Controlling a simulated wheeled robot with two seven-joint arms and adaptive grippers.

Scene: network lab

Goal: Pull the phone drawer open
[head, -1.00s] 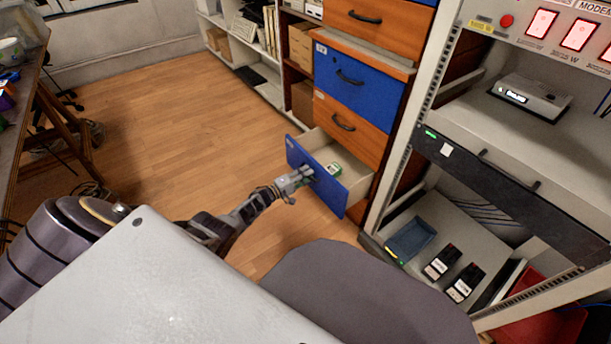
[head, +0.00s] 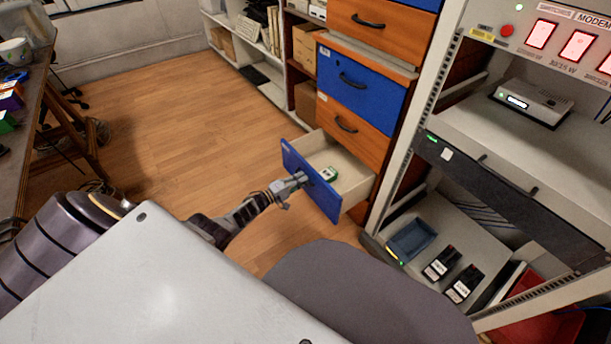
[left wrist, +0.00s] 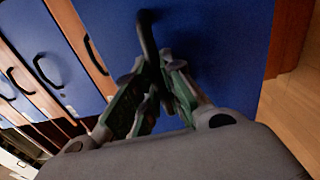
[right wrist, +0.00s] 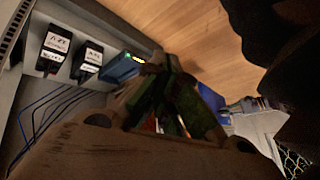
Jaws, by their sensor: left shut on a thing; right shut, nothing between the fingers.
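The blue-fronted bottom drawer (head: 322,198) of the cabinet stands well out from its frame in the head view. A small white and green item (head: 328,173) lies inside it. My left gripper (head: 302,178) is at the drawer's front. In the left wrist view my left gripper (left wrist: 152,82) is shut on the dark drawer handle (left wrist: 147,35), against the blue front (left wrist: 215,45). My right gripper is hidden in the head view. In the right wrist view its fingers (right wrist: 168,68) are shut with nothing between them.
Closed orange and blue drawers (head: 360,85) are above the open one. Wooden floor (head: 180,130) is clear to the left.

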